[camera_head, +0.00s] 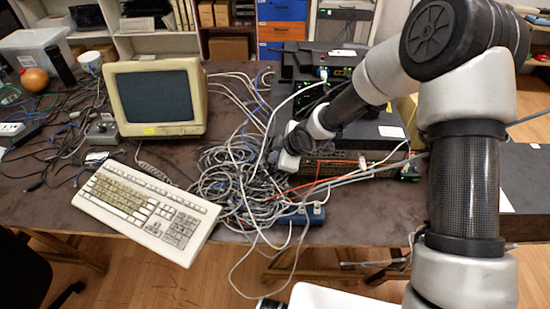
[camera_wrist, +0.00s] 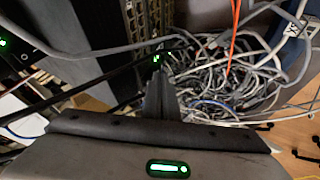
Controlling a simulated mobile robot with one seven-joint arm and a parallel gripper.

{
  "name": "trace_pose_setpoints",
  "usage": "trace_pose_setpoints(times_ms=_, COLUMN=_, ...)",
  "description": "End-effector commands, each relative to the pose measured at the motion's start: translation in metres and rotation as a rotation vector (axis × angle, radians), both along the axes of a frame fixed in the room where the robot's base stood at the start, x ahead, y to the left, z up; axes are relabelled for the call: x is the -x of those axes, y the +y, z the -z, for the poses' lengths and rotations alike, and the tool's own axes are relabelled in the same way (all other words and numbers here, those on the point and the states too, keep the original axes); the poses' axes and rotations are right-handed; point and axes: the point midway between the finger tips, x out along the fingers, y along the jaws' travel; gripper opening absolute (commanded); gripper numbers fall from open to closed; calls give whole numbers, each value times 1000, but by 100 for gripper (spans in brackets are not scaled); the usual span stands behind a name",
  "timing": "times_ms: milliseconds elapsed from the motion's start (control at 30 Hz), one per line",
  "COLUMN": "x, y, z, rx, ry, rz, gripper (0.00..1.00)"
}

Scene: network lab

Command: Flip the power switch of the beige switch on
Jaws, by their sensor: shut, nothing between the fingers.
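My gripper (camera_head: 290,155) is over the right side of the cable heap, in front of the stacked network devices. In the wrist view its fingers (camera_wrist: 160,78) are shut together with nothing between them. A beige-yellow box edge (camera_head: 408,112) shows behind my arm at the right of the stack; I cannot tell whether it is the beige switch. No power switch can be made out clearly. Dark devices with vents (camera_wrist: 90,25) and small green lights lie close to the fingers at the left of the wrist view.
A tangled heap of grey cables (camera_head: 232,180) covers the table's middle. A blue power strip (camera_head: 302,216) lies at the front edge. A beige monitor (camera_head: 158,97) and a keyboard (camera_head: 147,212) stand to the left. An orange cable (camera_head: 318,181) crosses the stack's front.

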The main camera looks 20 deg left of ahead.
Motion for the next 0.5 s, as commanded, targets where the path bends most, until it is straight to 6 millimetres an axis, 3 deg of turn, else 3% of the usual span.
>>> trace_pose_setpoints(times_ms=100, x=-2, y=0, z=10, rx=-4, ry=-31, rz=-1, gripper=0)
trace_pose_setpoints(times_ms=167, x=-3, y=0, z=1, rx=-7, ry=-34, rz=0, gripper=0)
trace_pose_setpoints(times_ms=500, x=-3, y=0, z=-4, rx=-7, ry=-33, rz=1, gripper=0)
